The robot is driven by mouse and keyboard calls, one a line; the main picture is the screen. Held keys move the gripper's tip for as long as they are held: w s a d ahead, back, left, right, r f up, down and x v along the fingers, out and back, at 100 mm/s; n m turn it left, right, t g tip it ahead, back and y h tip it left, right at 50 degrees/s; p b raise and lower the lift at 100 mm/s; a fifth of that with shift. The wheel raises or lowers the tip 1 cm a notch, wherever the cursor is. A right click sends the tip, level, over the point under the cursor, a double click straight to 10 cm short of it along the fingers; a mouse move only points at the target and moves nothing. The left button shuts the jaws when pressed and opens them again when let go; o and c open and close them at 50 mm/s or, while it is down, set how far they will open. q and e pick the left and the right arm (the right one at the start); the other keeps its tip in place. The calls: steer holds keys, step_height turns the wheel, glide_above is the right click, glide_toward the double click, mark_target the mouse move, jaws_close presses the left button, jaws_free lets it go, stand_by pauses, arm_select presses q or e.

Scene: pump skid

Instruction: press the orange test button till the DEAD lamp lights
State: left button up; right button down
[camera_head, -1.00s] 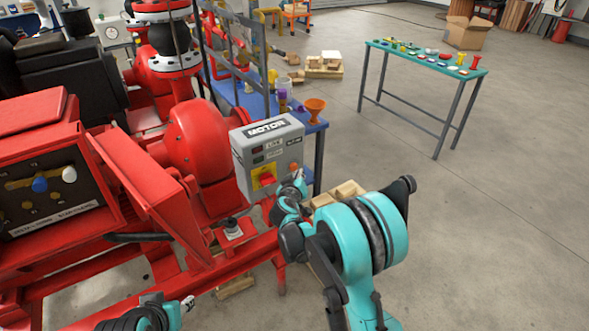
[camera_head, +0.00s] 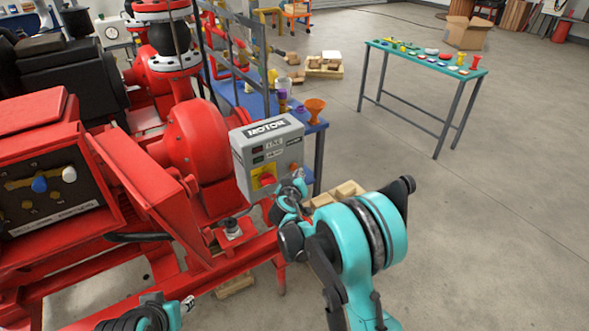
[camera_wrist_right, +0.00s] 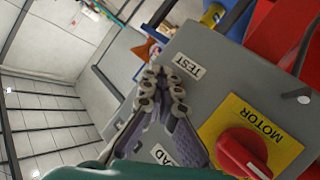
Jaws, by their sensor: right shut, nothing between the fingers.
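The grey MOTOR control box (camera_head: 243,175) stands on the red skid. On its front are a red-and-yellow rotary switch (camera_head: 267,180) and two small dark lamp windows, the upper reddish (camera_head: 257,150), the lower greenish (camera_head: 258,160); neither looks clearly lit. The orange test button (camera_head: 294,167) shows at the box's right side, just above my right gripper (camera_head: 299,181). In the wrist view my right gripper (camera_wrist_right: 163,84) is shut and empty, its tips beside the TEST label (camera_wrist_right: 188,66); the button is hidden there and contact cannot be told. My left gripper (camera_head: 187,304) is low at the left.
A blue bench (camera_head: 234,95) behind the box carries an orange funnel (camera_head: 315,107). Wooden blocks (camera_head: 345,189) lie beyond my right wrist. A green-topped table (camera_head: 430,61) stands farther right. Open floor lies between.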

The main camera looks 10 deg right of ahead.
steer(key=shift+w+a, duration=0.15)
steer(key=shift+w, duration=0.15)
steer(key=shift+w+a, duration=0.15)
steer(key=shift+w, duration=0.25)
stand_by(0.6)
stand_by(0.4)
steer(key=shift+s+d, duration=0.35)
steer(key=shift+s, duration=0.45)
steer(key=s, duration=0.1)
steer(key=s+d, duration=0.1)
steer(key=s, duration=0.1)
steer(key=s+b, duration=0.1)
steer(key=shift+s+d, duration=0.35)
steer(key=shift+s, duration=0.05)
stand_by(0.4)
